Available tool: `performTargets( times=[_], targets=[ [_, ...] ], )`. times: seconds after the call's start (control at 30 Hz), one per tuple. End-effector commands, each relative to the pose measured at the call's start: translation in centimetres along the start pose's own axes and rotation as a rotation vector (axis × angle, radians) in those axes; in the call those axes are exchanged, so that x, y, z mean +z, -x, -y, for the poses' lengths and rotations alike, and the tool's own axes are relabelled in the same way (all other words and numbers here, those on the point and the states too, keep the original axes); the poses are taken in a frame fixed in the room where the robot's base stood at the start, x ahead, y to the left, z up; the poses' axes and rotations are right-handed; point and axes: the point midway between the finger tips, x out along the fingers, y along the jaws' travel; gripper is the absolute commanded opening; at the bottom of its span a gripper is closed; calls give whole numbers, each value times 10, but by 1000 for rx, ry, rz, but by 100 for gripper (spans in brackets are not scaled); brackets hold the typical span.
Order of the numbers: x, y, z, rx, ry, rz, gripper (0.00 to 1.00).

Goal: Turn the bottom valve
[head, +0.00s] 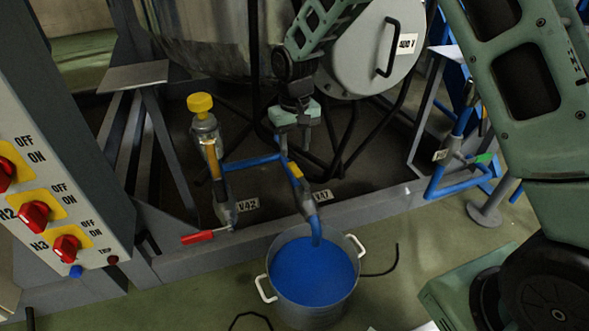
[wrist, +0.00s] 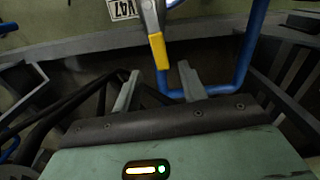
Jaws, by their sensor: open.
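A valve with a yellow handle (head: 295,170) sits on the pipe above the pot, beside a V47 label (head: 322,196). The handle also shows in the wrist view (wrist: 158,50), upright in the picture, with its lower end near the gap between my fingertips. My gripper (head: 294,146) is open and empty, pointing down just above the handle in the head view. Its two fingers stand apart in the wrist view (wrist: 158,80), one on each side of the handle's line. I cannot tell whether either finger touches the handle.
A pot of blue liquid (head: 312,270) stands under the spout. A blue pipe (head: 250,162) runs left to a yellow-knobbed valve (head: 200,104). A red lever (head: 197,237) is lower left. A control panel (head: 50,190) stands left. A steel tank (head: 205,40) is behind.

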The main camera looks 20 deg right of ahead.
Motion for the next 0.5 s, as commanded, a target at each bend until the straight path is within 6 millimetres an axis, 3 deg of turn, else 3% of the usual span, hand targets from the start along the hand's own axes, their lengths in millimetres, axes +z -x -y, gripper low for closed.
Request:
performTargets(
  times=[0.03, 0.2, 0.5],
  targets=[
    [1, -17, 0, 0, 0, 3, 42],
    [1, -43, 0, 1, 1, 2, 42],
    [0, -59, 0, 0, 1, 0, 42]
  ],
)
